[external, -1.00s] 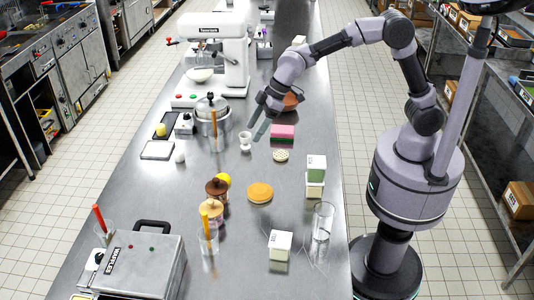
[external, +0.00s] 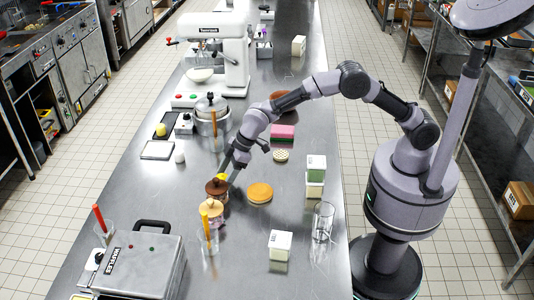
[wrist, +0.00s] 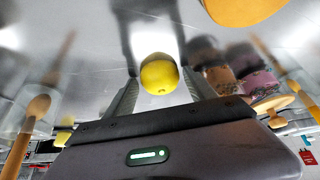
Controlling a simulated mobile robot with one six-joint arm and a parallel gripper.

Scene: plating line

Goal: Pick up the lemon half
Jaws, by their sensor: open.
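In the wrist view the yellow lemon half (wrist: 160,75) shows a rounded skin between the two fingers. My gripper (external: 229,172) is low over the counter with its fingers around the lemon half. In the wrist view my gripper (wrist: 163,80) is open, one finger on each side, with visible gaps; I see no clear contact.
An orange round disc (external: 260,192) lies to the right. A glass (external: 323,222) stands near the right edge.

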